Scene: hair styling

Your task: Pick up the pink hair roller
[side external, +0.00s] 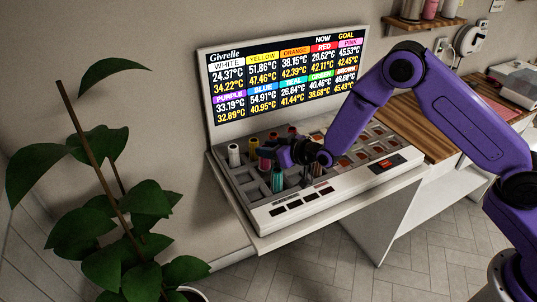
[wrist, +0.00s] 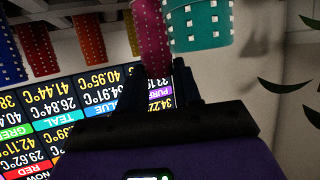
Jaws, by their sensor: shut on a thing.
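The pink hair roller (wrist: 152,35) is magenta with pale studs, and its end reaches down between my fingers in the wrist view. It also shows in the side external view (side external: 265,163), upright at the left part of the heater tray and partly hidden by my fingers. My gripper (side external: 268,152) is shut on it, and its dark fingers (wrist: 163,88) show in the wrist view. Whether the roller's lower end is clear of its slot cannot be told.
A teal roller (side external: 277,180) stands close to the pink one, also in the wrist view (wrist: 198,24). A white roller (side external: 234,155) and a yellow roller (side external: 254,147) are near. The heater tray (side external: 300,209) has a temperature display (side external: 280,75) behind. A plant (side external: 130,200) stands at left.

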